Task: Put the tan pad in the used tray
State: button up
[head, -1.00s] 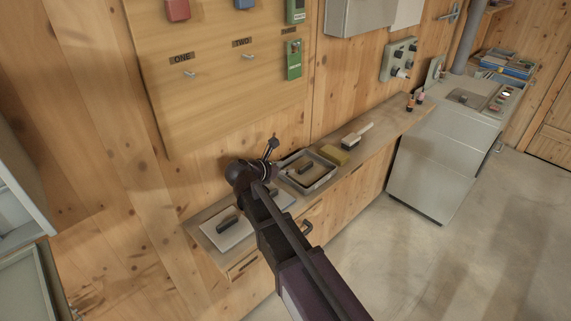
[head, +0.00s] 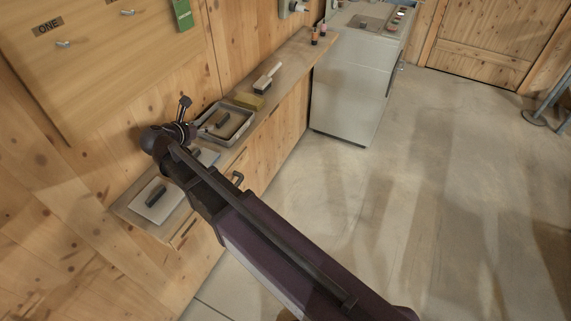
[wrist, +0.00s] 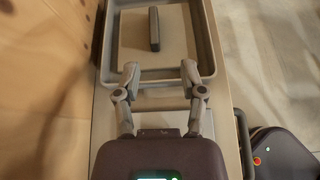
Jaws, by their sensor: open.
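A tan block-like pad (head: 249,101) lies on the wooden counter, just beyond a grey rimmed tray (head: 207,138). The tray holds a dark oblong block (head: 223,119) and also shows in the wrist view (wrist: 204,35), with the dark block (wrist: 154,29) inside. No label marks which tray is the used one. My gripper (wrist: 160,72) is open and empty, with its fingertips at the near rim of the tray. In the head view my own wrist mostly hides the fingers. The tan pad is not seen in the wrist view.
A pale flat board (head: 157,203) with another dark block (head: 156,195) lies nearer on the counter (head: 125,207). The wooden wall is close on the left; open floor (head: 420,200) is on the right.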

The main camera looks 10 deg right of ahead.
jog(key=s+d+f+m+g+y, duration=0.4)
jog(key=s+d+m, duration=0.4)
jog(key=d+m, duration=0.5)
jog(key=s+d+f+m+g+y, duration=0.3)
jog(key=s+d+f+m+g, duration=0.3)
jog(key=d+m, duration=0.8)
jog(key=s+m, duration=0.1)
jog(key=s, duration=0.2)
jog(key=shift+d+f+y, duration=0.15)
jog(key=shift+d+y, duration=0.1)
jog(key=shift+y, duration=0.15)
jog(key=shift+s, duration=0.1)
dwell(0.7)
